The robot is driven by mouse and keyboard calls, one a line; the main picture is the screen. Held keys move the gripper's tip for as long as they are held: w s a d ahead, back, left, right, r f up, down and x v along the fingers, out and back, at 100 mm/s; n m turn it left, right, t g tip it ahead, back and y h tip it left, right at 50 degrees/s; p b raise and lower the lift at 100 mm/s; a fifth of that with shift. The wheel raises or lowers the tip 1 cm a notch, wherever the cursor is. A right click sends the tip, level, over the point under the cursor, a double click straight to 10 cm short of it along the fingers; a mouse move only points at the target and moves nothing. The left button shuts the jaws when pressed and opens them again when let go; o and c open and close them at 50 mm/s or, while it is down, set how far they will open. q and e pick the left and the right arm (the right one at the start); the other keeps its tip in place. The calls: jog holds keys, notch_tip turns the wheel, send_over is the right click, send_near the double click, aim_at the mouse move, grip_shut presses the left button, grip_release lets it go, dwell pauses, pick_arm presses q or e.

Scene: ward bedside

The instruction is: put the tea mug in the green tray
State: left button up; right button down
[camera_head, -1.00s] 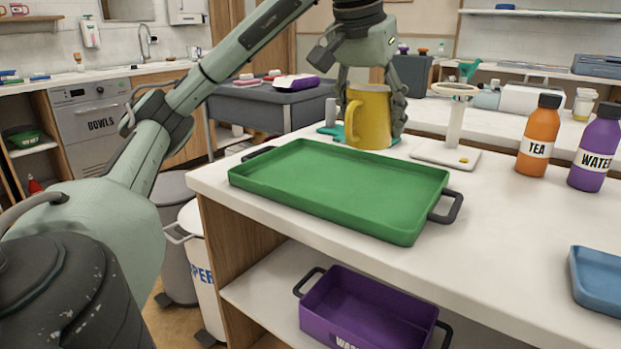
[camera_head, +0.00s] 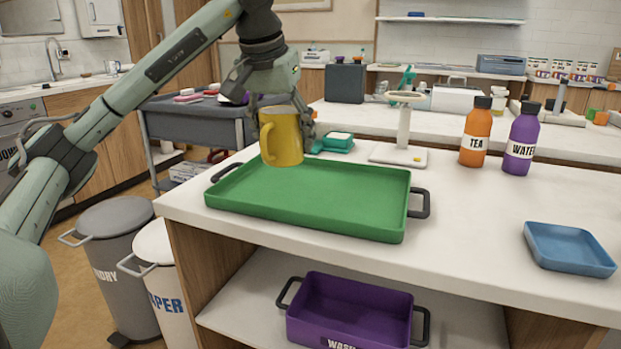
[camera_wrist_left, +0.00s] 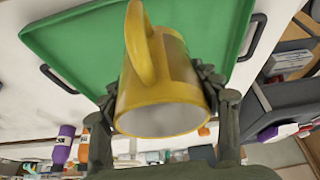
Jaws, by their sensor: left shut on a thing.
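The yellow tea mug (camera_head: 284,140) is upright in the head view, over the back left part of the green tray (camera_head: 330,202). My left gripper (camera_head: 298,112) is shut on the mug from behind, and the mug's handle points left and forward. In the left wrist view the mug (camera_wrist_left: 165,85) sits between the fingers of my left gripper (camera_wrist_left: 160,112), with the green tray (camera_wrist_left: 75,50) beyond it. The tray is otherwise empty. Whether the mug's base touches the tray floor I cannot tell. My right gripper is not in view.
An orange tea bottle (camera_head: 475,132) and a purple water bottle (camera_head: 521,138) stand at the right. A blue tray (camera_head: 569,248) lies at the front right. A purple bin (camera_head: 350,308) is on the shelf below.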

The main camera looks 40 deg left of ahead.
pick_arm(q)
jog(key=w+f, duration=0.1)
jog(key=w, duration=0.2)
jog(key=w+f, duration=0.2)
jog(key=w, duration=0.1)
jog(key=w+f, duration=0.2)
jog(key=w, duration=0.1)
jog(key=shift+d+f, duration=0.15)
jog(key=shift+d, duration=0.25)
notch_tip(320, 180, down, 4)
jog(key=shift+r, duration=0.1)
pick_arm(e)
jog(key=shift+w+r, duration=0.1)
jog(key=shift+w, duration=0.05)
pick_arm(q)
jog(key=o, duration=1.4)
jog(key=shift+f, duration=0.25)
jog(key=shift+c, duration=0.2)
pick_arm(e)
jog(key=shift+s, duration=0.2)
